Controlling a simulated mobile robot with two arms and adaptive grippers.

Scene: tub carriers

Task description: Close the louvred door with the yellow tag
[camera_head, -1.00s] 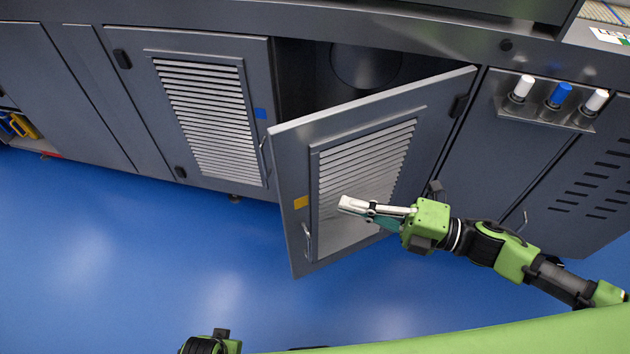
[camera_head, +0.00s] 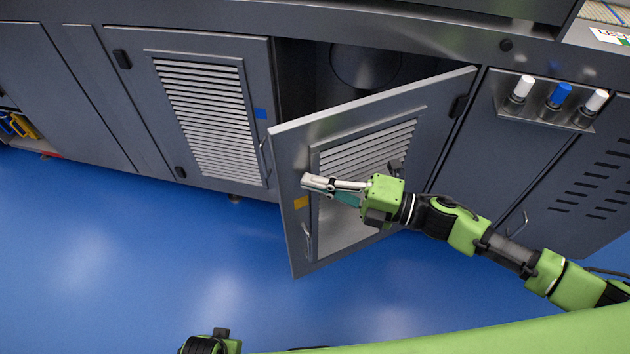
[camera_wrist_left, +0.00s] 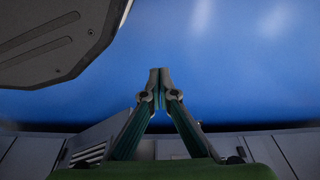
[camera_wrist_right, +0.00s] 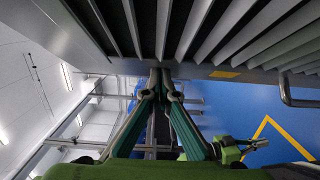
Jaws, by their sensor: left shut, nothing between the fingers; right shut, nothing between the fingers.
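The louvred door (camera_head: 293,160) with the yellow tag (camera_head: 300,202) stands ajar, hinged at its right side. Its handle (camera_head: 307,240) is low near the free left edge. My right gripper (camera_head: 306,182) is shut and empty in front of the door's outer face, just above the tag. In the right wrist view the fingertips (camera_wrist_right: 160,75) are close to the slats; whether they touch is unclear. The tag (camera_wrist_right: 224,74) and handle (camera_wrist_right: 288,92) show right of them. My left gripper (camera_wrist_left: 159,75) is shut and empty, pointing over blue floor.
A second louvred door (camera_head: 206,115) with a blue tag (camera_head: 261,113) is shut on the left. A dark opening shows behind the ajar door. A rack with white and blue capped items (camera_head: 557,95) is at the right. The blue floor (camera_head: 150,250) in front is clear.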

